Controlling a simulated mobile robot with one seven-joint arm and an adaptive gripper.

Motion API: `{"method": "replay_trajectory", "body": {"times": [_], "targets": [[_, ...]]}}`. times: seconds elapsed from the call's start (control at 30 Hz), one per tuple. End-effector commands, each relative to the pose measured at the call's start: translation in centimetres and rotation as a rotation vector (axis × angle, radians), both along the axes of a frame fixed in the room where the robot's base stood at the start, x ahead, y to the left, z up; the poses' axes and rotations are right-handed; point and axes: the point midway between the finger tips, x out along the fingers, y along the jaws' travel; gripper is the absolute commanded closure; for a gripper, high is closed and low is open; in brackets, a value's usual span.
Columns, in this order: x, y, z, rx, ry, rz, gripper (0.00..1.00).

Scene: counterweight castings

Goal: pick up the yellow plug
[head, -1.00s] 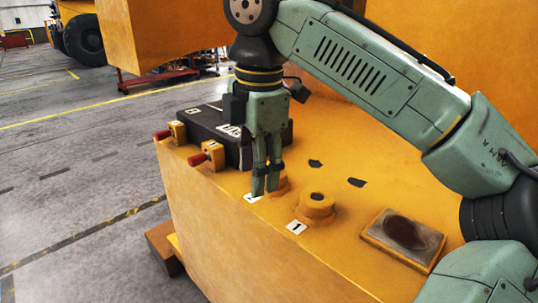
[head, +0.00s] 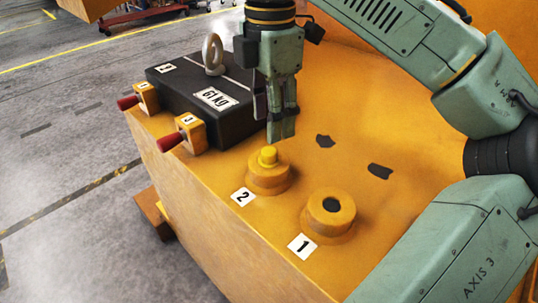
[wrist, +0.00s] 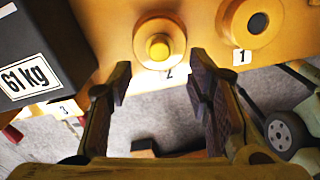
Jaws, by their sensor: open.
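The yellow plug (head: 267,156) is a small bright yellow peg in the round boss labelled 2 (head: 269,179) on the orange casting. In the wrist view the plug (wrist: 159,47) shows from above, beyond the fingertips and roughly centred between them. My gripper (head: 281,136) is open and empty. In the head view it is just behind and right of the plug, apart from it. In the wrist view its two fingers (wrist: 157,80) stand on either side of a clear gap.
Boss 1 (head: 330,213), with a dark hole, stands to the right of boss 2. A black 61 kg weight (head: 210,106) with an eye ring (head: 213,55) is close left of my gripper. Two red-handled clamps (head: 172,142) sit at the casting's left edge. Dark patches (head: 380,172) mark the clear top.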

Motion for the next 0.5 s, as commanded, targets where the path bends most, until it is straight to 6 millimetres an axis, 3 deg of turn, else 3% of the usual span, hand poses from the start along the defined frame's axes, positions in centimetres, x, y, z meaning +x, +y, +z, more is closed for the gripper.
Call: {"method": "replay_trajectory", "body": {"times": [0.27, 0.5], "targets": [[-0.1, 0.2, -2.4, 0.002, 0.001, 0.004, 0.54], [-0.2, 0.3, -5.8, 0.003, 0.001, 0.001, 0.54]]}}
